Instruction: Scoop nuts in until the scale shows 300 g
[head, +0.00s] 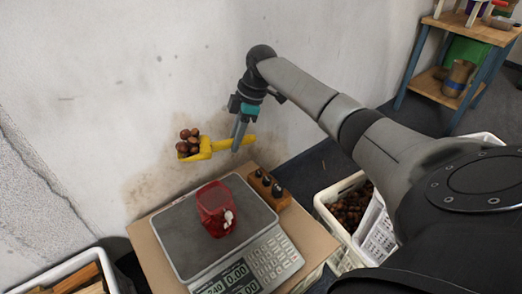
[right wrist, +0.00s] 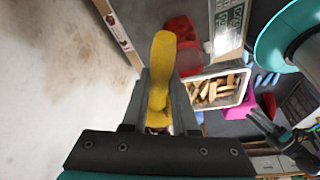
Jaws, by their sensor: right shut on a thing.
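My right gripper (head: 238,142) is shut on the handle of a yellow scoop (head: 205,149). The scoop is up in the air beyond the scale, near the wall, with several brown chestnuts (head: 188,143) heaped in its bowl. The yellow handle also shows between my fingers in the right wrist view (right wrist: 161,75). A red bag (head: 212,203) with a white mark stands open on the grey plate of the scale (head: 183,235). The scale's small display (head: 216,287) seems to read 240 on one line. My left gripper seems to show at the right of the wrist view (right wrist: 268,127), too small to judge.
A dark-knobbed wooden block (head: 268,187) sits beside the scale on the cardboard-coloured stand (head: 150,262). White crates stand right, with chestnuts (head: 352,207), and lower left, with wood pieces (head: 85,280). The wall (head: 110,110) is close behind the scoop. A wooden shelf (head: 470,28) stands back right.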

